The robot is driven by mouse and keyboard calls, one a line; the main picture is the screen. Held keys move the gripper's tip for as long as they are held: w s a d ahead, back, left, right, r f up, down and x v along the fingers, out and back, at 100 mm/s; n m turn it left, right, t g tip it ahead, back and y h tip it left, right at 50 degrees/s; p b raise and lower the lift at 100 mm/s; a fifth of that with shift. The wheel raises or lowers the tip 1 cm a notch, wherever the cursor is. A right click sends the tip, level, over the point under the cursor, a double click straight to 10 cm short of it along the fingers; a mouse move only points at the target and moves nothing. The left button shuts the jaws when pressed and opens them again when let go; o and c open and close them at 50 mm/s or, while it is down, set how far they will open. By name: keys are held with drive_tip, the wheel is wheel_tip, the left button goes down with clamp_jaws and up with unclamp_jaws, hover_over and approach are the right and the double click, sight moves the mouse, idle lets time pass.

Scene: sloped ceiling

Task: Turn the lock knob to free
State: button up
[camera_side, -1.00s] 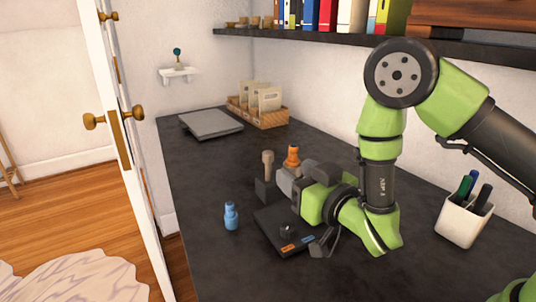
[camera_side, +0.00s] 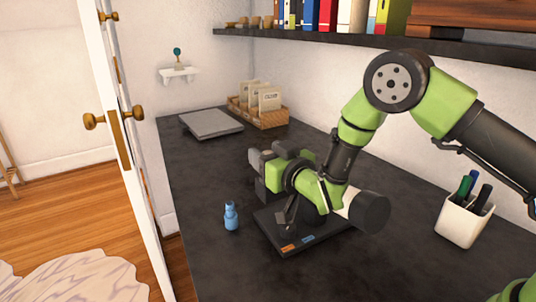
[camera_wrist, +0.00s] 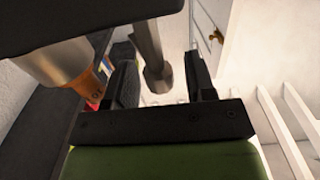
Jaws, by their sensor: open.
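A low black base plate (camera_side: 330,236) lies on the dark counter, with an orange label (camera_side: 288,247) and a blue label (camera_side: 307,239) at its front edge. The knob area by these labels is partly covered by a dark part of my wrist, and I cannot tell the knob's setting. My gripper (camera_side: 258,170) is low over the plate's far left side, pointing left. In the wrist view, my open gripper (camera_wrist: 162,62) has a grey post with a rounded end (camera_wrist: 152,60) between its fingers in the picture. Contact is not visible. A silver-and-orange piece (camera_wrist: 50,52) is to the left.
A small blue bottle-like object (camera_side: 231,216) stands left of the plate. A grey flat panel (camera_side: 211,124) and a basket with packets (camera_side: 260,112) are at the back. A white pen cup (camera_side: 464,220) stands right. The left-front counter is clear.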

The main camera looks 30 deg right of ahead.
drive_tip(key=shift+c, duration=0.5)
drive_tip(key=c, duration=0.8)
drive_tip(key=shift+d+n+y, duration=0.1)
drive_tip(key=shift+n+y, duration=0.4)
drive_tip(key=shift+y, duration=0.1)
drive_tip(key=shift+n+g+y, duration=0.3)
drive_tip(key=shift+n+y, duration=0.8)
drive_tip(key=shift+y, duration=0.6)
drive_tip(key=o, duration=0.9)
wheel_tip(320, 180, up, 10)
